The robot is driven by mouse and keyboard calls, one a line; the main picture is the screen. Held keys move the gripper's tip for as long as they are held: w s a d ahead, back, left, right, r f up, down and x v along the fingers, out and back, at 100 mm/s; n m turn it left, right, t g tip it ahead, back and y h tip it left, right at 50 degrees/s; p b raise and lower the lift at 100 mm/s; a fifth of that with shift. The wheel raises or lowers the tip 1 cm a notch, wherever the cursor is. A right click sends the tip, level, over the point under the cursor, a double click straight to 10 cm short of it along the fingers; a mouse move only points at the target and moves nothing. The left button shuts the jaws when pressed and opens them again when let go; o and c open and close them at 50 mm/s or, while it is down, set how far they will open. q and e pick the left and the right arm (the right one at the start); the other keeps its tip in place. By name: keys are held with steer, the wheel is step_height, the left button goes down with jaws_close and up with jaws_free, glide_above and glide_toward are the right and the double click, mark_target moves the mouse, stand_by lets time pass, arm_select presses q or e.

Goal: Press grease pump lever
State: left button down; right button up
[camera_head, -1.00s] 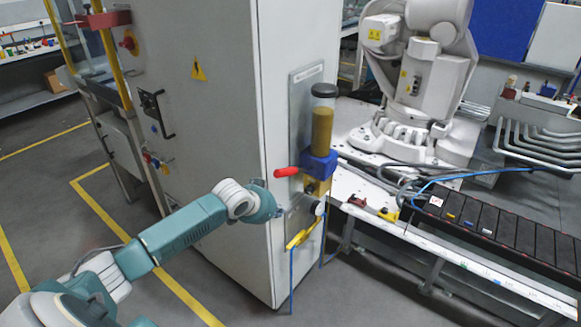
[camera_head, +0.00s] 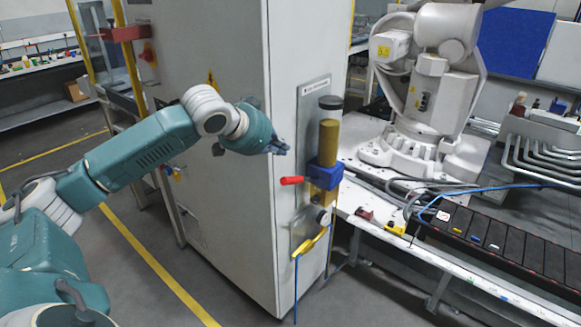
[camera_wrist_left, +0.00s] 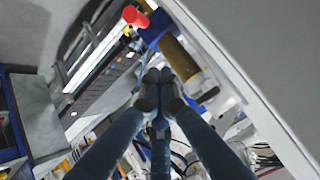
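The grease pump (camera_head: 326,173) is mounted on the side of a white cabinet, with a clear cylinder of yellow-brown grease (camera_head: 329,140) above a blue block. Its lever (camera_head: 291,181) has a red handle that sticks out to the left, about level. In the left wrist view the red handle (camera_wrist_left: 135,16) is at the top and the grease cylinder (camera_wrist_left: 180,58) runs beside the fingers. My left gripper (camera_head: 284,149) is above the red handle, apart from it in the head view. Its fingertips (camera_wrist_left: 159,80) are together with nothing between them. My right gripper is not in view.
The white cabinet (camera_head: 225,130) stands close behind my left arm. A workbench (camera_head: 440,247) with a white robot arm (camera_head: 430,90) and a black slotted rack (camera_head: 490,238) is on the right. A yellow hose fitting (camera_head: 312,242) hangs below the pump.

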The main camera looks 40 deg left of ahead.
arm_select(q)
steer(key=w, duration=0.1)
steer(key=p, duration=0.3)
glide_above(291, 177)
steer(key=w, duration=0.2)
steer(key=f, duration=0.4)
steer(key=d+f, duration=0.1)
steer(key=f, duration=0.1)
steer(key=shift+f, duration=0.1)
steer(key=shift+s+a+f, duration=0.2)
steer(key=shift+s+f, duration=0.1)
steer(key=shift+f, duration=0.35)
steer(key=shift+s+a+f, duration=0.2)
steer(key=shift+s+f, duration=0.05)
steer(key=shift+f, duration=0.35)
steer(key=shift+s+a+f+p, duration=0.2)
steer(key=shift+s+f+p, duration=0.2)
steer(key=shift+s+f, duration=0.1)
steer(key=shift+f, duration=0.1)
steer(key=shift+w+d, duration=0.1)
steer(key=shift+w, duration=0.05)
